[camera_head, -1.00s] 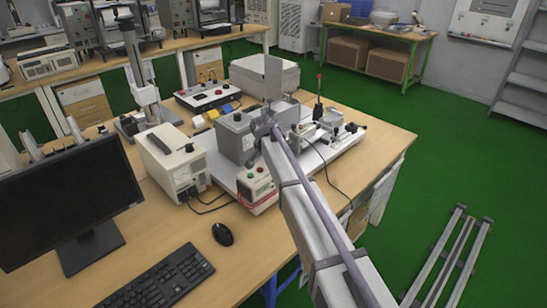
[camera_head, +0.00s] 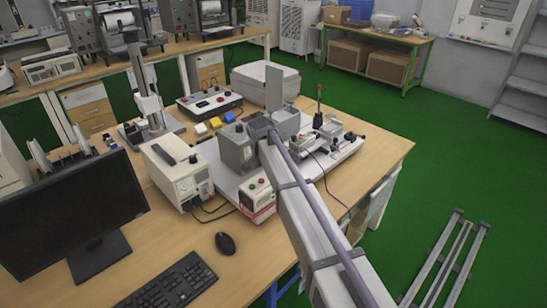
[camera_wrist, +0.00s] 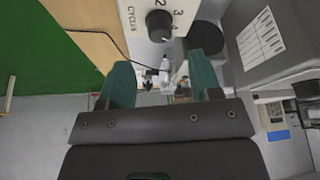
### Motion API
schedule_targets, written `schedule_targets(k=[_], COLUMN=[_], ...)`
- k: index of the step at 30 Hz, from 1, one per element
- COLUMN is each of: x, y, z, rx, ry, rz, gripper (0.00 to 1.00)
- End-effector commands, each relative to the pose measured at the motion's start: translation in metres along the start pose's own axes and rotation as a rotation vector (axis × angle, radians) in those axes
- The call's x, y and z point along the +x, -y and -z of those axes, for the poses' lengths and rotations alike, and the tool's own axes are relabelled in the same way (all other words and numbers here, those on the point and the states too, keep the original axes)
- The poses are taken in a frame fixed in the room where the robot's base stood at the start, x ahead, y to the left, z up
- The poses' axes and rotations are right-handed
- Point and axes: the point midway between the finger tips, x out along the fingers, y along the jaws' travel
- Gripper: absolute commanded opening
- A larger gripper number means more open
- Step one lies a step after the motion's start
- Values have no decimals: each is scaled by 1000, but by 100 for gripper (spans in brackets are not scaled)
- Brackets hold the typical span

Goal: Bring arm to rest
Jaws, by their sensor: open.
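My arm (camera_head: 312,230) reaches from the bottom right of the head view over the workbench to the test rig (camera_head: 238,150). Its end is beside the rig's grey box, and my fingers cannot be made out there. In the wrist view my gripper (camera_wrist: 162,82) has two green fingers spread apart, with nothing held between them. A white panel with a black dial (camera_wrist: 159,26) marked CYCLES shows just beyond the fingers. A grey box with a white label (camera_wrist: 261,40) is at the right, close to the right finger. Whether anything touches the fingers cannot be told.
On the workbench (camera_head: 160,235) stand a monitor (camera_head: 70,210), keyboard (camera_head: 170,283), mouse (camera_head: 225,243), a cream power unit (camera_head: 177,172) and a black-topped control box (camera_head: 210,102).

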Motion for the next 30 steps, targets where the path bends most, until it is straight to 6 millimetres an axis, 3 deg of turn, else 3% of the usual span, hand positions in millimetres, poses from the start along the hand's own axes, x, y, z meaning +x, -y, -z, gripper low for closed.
schedule_targets(k=[1,5,19,23,26,30], x=[-26,-45,-44,-46,-62,-80], y=[-1,-1,0,-9,-78,-208], z=[4,3,0,-12,-63,-118], rx=[-1,-1,-6,-173,-397,-567], ry=[0,0,0,39,143,284], rz=[0,0,0,-9,1,47], gripper=[58,58,58,58,58,58])
